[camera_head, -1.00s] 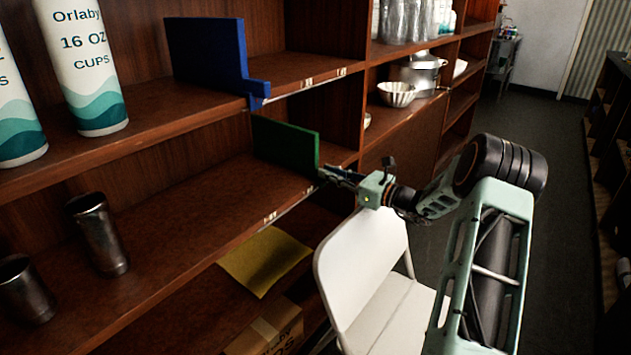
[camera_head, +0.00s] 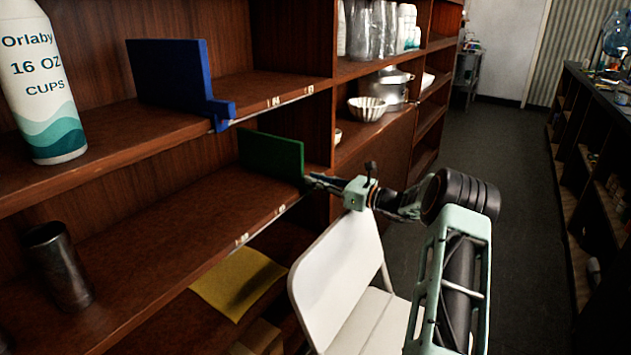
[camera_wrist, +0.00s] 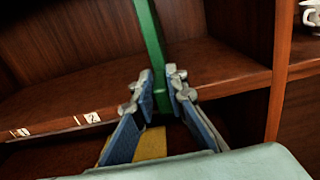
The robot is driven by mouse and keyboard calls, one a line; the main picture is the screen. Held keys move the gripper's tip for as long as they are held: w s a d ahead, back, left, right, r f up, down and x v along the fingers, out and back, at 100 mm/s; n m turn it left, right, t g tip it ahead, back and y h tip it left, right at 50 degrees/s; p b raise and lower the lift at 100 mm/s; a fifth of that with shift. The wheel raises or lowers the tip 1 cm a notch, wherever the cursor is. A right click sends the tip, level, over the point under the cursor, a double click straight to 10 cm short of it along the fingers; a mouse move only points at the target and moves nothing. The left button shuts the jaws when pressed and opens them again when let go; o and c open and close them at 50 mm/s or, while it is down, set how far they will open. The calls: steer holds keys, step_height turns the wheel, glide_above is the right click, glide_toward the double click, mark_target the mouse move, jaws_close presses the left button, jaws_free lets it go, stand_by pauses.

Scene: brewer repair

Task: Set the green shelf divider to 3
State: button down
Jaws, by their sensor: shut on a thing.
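The green shelf divider (camera_head: 272,155) is an upright plate on the lower shelf, at that shelf's far right part. In the wrist view the divider (camera_wrist: 152,45) rises edge-on between my fingers. My gripper (camera_head: 310,182) is shut on its front end at the shelf edge; the fingers (camera_wrist: 162,88) also show in the wrist view. On the shelf edge, label 1 (camera_wrist: 18,132) and label 2 (camera_wrist: 88,118) lie left of the divider. No label 3 shows on this edge; the gripper covers part of it.
A blue divider (camera_head: 170,75) stands on the shelf above. A white folding chair (camera_head: 340,265) stands close below my arm. Metal cups (camera_head: 60,265) stand on the lower shelf at left. A shelf partition (camera_wrist: 283,75) is to the right. The aisle floor (camera_head: 480,170) is clear.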

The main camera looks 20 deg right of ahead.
steer(key=c, duration=1.9)
jaws_free()
steer(key=shift+w+d+r, duration=0.1)
steer(key=shift+w+d, duration=0.05)
steer(key=shift+d, duration=0.2)
steer(key=shift+c, duration=0.2)
steer(key=shift+a, duration=0.1)
steer(key=v, duration=1.2)
